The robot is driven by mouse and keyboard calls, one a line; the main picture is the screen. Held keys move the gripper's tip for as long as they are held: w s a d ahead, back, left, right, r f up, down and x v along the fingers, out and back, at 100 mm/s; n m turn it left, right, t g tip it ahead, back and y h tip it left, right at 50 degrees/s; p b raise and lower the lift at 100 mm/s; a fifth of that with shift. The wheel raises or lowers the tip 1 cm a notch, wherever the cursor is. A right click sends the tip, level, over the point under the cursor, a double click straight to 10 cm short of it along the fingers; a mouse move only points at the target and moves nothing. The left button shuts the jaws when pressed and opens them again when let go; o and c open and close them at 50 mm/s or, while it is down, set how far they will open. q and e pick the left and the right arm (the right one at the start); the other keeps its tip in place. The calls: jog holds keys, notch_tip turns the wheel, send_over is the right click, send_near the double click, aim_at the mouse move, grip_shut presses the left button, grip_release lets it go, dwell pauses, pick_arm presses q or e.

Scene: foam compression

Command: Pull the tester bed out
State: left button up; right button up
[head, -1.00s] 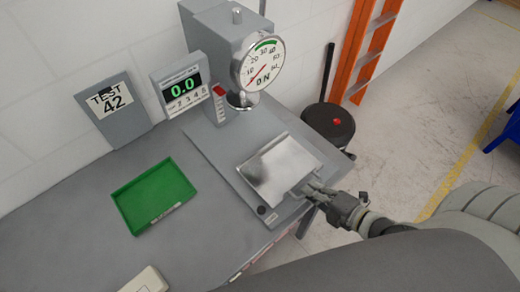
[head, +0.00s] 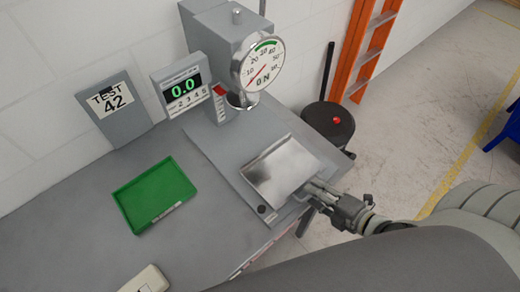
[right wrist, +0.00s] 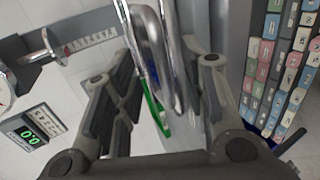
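The tester bed (head: 283,172) is a shiny metal plate on the grey base (head: 213,143) of the tester, below the round dial gauge (head: 263,65). My right gripper (head: 312,187) is at the bed's front right edge, around its handle. In the right wrist view the metal handle (right wrist: 152,50) lies between the two fingers of my right gripper (right wrist: 157,65). The fingers lean inward close to it, but I cannot tell whether they press on it. My left gripper is not in view.
A display (head: 183,88) reads 0.0, with a TEST 42 sign (head: 122,118) at its left. An empty green tray (head: 153,196) lies on the table (head: 85,230). A black bin (head: 328,128) and an orange ladder (head: 369,55) stand behind at right.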

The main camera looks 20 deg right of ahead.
jog(key=v, duration=0.5)
jog(key=shift+w+a+r, duration=0.1)
jog(key=shift+w+r, duration=0.05)
jog(key=shift+r, duration=0.05)
jog(key=shift+f, duration=0.15)
jog(key=s+d+f+m+g+h+b, duration=0.1)
jog(key=s+d+f+m+b, duration=0.15)
jog(key=f, duration=0.65)
jog(key=s+d+f+m+g+h+b, duration=0.2)
jog(key=f+m, duration=0.2)
jog(key=f, duration=0.6)
jog(key=s+d+f+m+g+h+b, duration=0.1)
jog(key=s+d+f+m+b, duration=0.15)
jog(key=f, duration=0.65)
jog(key=s+a+f+m+g+b, duration=0.2)
jog(key=s+a+f+m, duration=0.1)
jog(key=f, duration=0.5)
jog(key=s+a+f+m+g+b, duration=0.2)
jog(key=s+a+f+m, duration=0.2)
jog(key=f, duration=0.5)
jog(key=s+a+f+m+g+b, duration=0.3)
jog(key=s+a+f, duration=0.3)
jog(key=f, duration=0.3)
